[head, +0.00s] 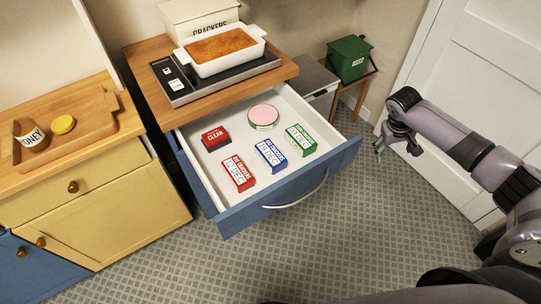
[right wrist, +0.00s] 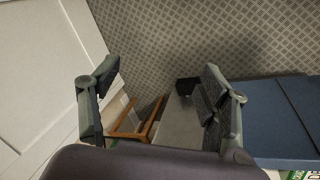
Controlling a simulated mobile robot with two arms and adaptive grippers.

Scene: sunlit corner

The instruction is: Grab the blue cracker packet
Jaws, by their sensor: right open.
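The blue cracker packet (head: 271,156) lies flat in the open white drawer (head: 215,182), between a red packet (head: 238,174) on its left and a green packet (head: 301,140) on its right. My right gripper (head: 387,148) is open and empty, to the right of the drawer and apart from it. In the right wrist view its two fingers (right wrist: 157,95) are spread with nothing between them. The packet's blue face does not show in that view. My left gripper is not in view.
The drawer also holds a pink-topped round tin (head: 263,117) and a small red box (head: 215,138). The blue drawer front (head: 240,215) has a curved handle. A baking dish (head: 225,62) stands on the counter above. A green box (head: 349,58) stands on a wooden stand. Floor is clear in front.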

